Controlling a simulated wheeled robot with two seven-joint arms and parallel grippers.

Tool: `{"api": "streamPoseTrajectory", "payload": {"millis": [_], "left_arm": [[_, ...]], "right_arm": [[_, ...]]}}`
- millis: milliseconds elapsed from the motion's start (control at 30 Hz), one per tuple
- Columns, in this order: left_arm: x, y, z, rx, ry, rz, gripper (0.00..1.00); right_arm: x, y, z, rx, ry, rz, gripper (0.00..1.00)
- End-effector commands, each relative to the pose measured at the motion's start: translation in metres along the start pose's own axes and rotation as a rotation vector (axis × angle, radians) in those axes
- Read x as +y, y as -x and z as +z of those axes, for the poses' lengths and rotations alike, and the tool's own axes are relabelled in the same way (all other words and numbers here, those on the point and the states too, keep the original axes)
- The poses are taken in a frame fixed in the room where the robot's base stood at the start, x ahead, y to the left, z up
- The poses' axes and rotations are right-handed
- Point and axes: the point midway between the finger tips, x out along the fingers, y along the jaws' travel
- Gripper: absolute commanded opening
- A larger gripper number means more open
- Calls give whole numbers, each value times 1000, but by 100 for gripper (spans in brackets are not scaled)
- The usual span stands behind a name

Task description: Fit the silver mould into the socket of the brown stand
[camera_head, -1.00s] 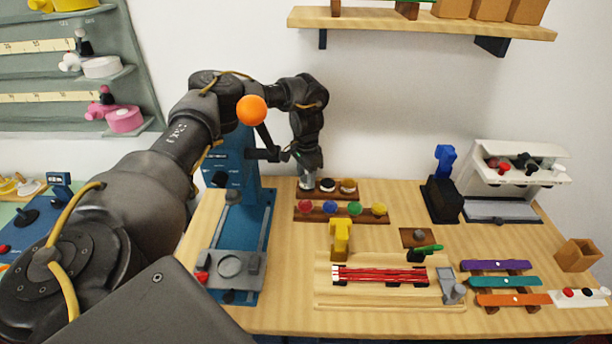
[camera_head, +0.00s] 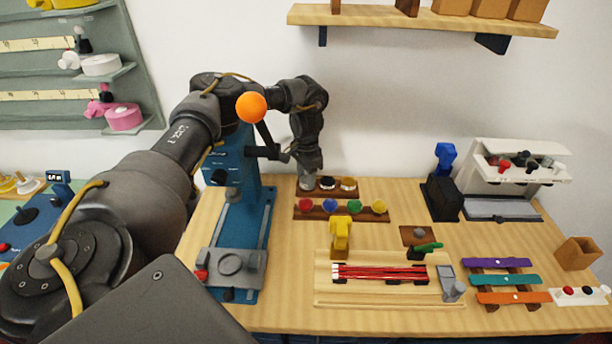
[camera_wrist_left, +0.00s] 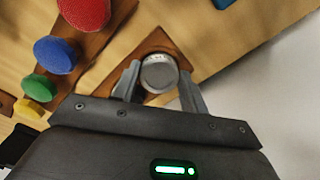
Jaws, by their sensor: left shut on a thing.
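My left gripper (camera_wrist_left: 160,88) is shut on the silver mould (camera_wrist_left: 159,73), a short round piece that sits between its two grey fingers in the left wrist view. A brown wooden surface (camera_wrist_left: 152,42) lies right behind the mould; I cannot tell whether they touch. In the head view the left gripper (camera_head: 308,187) is at the left end of the rear brown rack (camera_head: 338,197), beside a black-topped piece (camera_head: 326,183) and a gold-topped piece (camera_head: 348,184). My right gripper is not in view.
A brown strip (camera_head: 342,216) with red, blue, green and yellow knobs lies in front of the rack. A blue press (camera_head: 262,225) stands left of it. A yellow block (camera_head: 340,234) and a wooden tray (camera_head: 330,300) are in front. Counter between rack and black-and-blue device (camera_head: 445,195) is clear.

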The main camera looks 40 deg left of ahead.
Motion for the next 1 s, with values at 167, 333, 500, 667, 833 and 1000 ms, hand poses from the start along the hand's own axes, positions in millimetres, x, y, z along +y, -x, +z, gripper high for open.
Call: {"api": "streamPoseTrajectory", "payload": {"millis": [167,333,500,667,833,1000], "left_arm": [[0,-1,0,1,0,0,47],[0,-1,0,1,0,0,69],[0,-1,0,0,-1,0,69],[0,2,0,1,0,0,69],[0,26,-1,4,0,-1,69],[-1,57,-1,3,-1,-3,69]], "right_arm": [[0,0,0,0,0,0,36],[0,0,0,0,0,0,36],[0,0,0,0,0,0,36],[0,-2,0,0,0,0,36],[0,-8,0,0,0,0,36],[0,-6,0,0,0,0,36]]}}
